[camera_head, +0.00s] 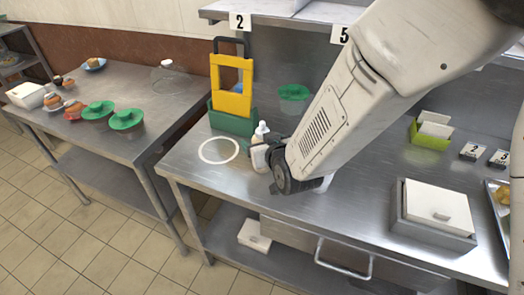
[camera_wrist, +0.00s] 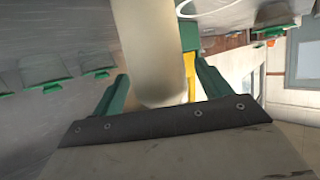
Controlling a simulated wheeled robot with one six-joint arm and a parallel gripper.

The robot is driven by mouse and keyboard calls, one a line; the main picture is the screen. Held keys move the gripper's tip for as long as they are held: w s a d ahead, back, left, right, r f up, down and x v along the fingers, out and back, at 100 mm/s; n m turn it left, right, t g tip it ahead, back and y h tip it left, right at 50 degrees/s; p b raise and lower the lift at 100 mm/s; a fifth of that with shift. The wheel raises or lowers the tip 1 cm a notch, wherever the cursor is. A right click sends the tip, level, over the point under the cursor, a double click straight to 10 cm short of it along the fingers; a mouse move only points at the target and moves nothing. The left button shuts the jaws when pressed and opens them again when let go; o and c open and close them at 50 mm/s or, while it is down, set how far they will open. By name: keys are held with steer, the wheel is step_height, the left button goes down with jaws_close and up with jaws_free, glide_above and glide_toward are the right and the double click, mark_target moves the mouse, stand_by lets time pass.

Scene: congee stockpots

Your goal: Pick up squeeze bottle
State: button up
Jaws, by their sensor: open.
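The squeeze bottle (camera_head: 260,156) stands upright on the steel counter. It has a pale cream body and a white top. My gripper comes at it from the right in the head view, and my arm hides part of its surroundings. In the wrist view my gripper (camera_wrist: 161,72) is open, with a green finger on each side of the bottle (camera_wrist: 153,40). The bottle's body lies between the fingers, with small gaps visible at the sides. I cannot tell whether either finger touches it.
A white ring (camera_head: 219,151) lies left of the bottle. A green caddy (camera_head: 233,120) with a yellow frame stands behind it. A green-lidded container (camera_head: 293,93) is farther back. A grey tray (camera_head: 402,215) with a white lid sits at right. The counter's front left is clear.

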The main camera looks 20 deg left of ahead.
steer(key=shift+x, duration=1)
steer(key=c, duration=0.8)
steer(key=shift+r, duration=0.15)
